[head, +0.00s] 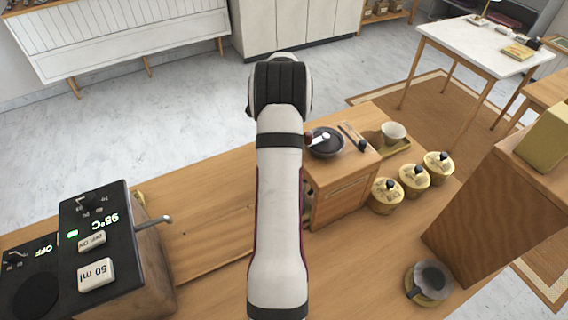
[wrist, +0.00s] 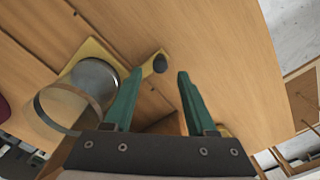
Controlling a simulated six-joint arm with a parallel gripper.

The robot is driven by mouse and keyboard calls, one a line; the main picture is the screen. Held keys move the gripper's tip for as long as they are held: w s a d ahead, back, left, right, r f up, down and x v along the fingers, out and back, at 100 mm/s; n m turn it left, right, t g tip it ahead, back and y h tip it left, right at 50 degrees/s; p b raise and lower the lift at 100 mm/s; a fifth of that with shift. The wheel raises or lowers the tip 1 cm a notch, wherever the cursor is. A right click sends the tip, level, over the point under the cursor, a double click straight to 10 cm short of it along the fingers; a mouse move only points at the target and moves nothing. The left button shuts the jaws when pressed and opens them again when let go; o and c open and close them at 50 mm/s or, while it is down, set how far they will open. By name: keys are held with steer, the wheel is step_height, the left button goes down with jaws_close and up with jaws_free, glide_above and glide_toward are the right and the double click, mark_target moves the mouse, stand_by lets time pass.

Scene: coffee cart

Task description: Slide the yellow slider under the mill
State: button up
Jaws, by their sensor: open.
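In the wrist view, the yellow slider (wrist: 90,50) appears as a flat yellow piece with a clear round cup (wrist: 78,104) on or over it. A short yellow arm with a dark knob (wrist: 160,63) shows between and just beyond my fingertips. My gripper (wrist: 160,72) is open, with one green finger on each side of the knob; I cannot tell whether either touches it. In the head view, a wooden box with a dark bowl on top, probably the mill (head: 340,192), stands right of my arm. My arm hides my gripper and most of the slider there.
A black machine (head: 95,225) with a lever stands at the left of the wooden counter (head: 215,225). Several yellow canisters (head: 415,175) stand right of the box. A tall wooden stand (head: 490,225) and a dark cup (head: 430,278) are farther right.

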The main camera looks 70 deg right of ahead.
step_height(320, 180, down, 5)
steer(key=shift+r, duration=0.1)
jaws_close()
stand_by(0.4)
stand_by(1.1)
